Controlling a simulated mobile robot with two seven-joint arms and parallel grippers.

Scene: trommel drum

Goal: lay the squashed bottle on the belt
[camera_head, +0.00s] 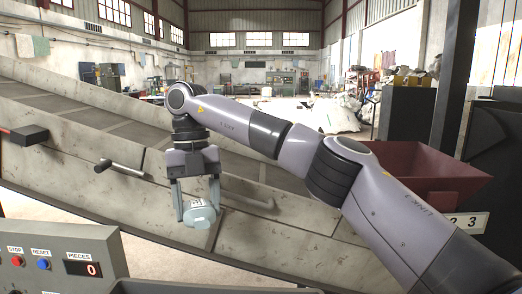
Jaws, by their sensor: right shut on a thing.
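My right gripper (197,207) points down and is shut on a pale grey-blue squashed bottle (199,214). The bottle sits between its two fingers, with its rounded end facing me. In the picture the gripper and bottle are in front of the sloping conveyor's near side wall. The dark belt (100,112) runs behind that wall, down from upper left to lower right. My right arm hides part of the belt. I cannot tell the exact height of the bottle over the belt. My left gripper is not in view.
A control panel (60,250) with stop and reset buttons and a pieces counter showing 0 stands at lower left. Handles (120,166) stick out from the conveyor wall. A dark red hopper (440,172) is at right, near a dark post (455,75).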

